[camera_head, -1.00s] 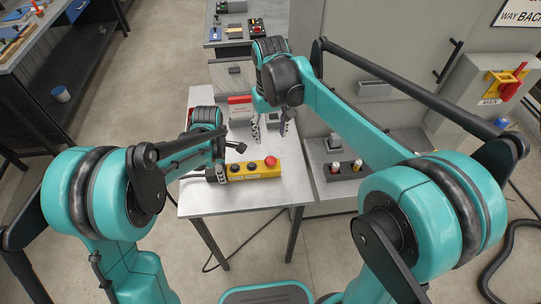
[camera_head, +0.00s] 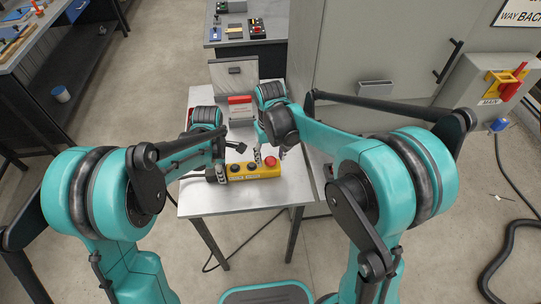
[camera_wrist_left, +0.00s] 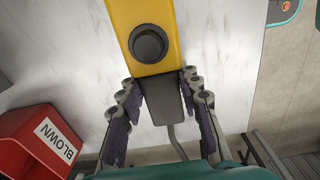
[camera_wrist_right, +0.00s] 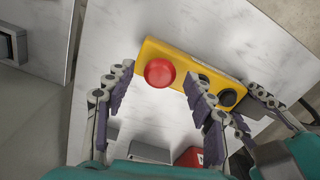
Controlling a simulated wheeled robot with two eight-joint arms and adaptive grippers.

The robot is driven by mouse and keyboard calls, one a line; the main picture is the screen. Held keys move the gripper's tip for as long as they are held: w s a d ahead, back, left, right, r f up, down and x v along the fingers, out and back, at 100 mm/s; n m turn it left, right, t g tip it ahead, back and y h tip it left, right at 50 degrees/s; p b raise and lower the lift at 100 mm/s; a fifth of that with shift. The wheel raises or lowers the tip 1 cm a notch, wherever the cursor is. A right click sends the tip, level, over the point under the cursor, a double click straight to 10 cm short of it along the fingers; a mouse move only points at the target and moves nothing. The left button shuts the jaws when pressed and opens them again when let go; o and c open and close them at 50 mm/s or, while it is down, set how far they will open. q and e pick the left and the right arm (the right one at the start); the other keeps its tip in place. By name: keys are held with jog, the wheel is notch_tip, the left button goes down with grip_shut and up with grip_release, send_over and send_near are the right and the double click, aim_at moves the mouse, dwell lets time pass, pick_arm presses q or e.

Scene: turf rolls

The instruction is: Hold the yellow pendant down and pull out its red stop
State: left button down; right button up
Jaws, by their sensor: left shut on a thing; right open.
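The yellow pendant (camera_head: 250,171) lies on the small pale table, with black buttons and a red mushroom stop (camera_head: 270,162) at its right end. My left gripper (camera_head: 221,170) is shut on the pendant's left end; the left wrist view shows its fingers (camera_wrist_left: 165,105) either side of the dark grey end piece (camera_wrist_left: 167,103) below the yellow body (camera_wrist_left: 143,15). My right gripper (camera_head: 270,154) is open and empty, close to the stop. In the right wrist view its fingers (camera_wrist_right: 158,92) are spread, with the red stop (camera_wrist_right: 159,72) between and beyond them. No contact with the stop shows.
A red bin marked BLOWN (camera_wrist_left: 40,140) stands on the table behind the pendant; it also shows in the head view (camera_head: 240,106). A grey cabinet (camera_head: 380,60) stands right of the table. The table's front (camera_head: 240,200) is clear.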

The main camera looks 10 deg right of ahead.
aim_at(271, 160)
grip_shut()
jog(key=shift+r, duration=0.9)
grip_release()
notch_tip(271, 160, up, 12)
pick_arm(q)
jog(key=c, duration=1)
grip_release()
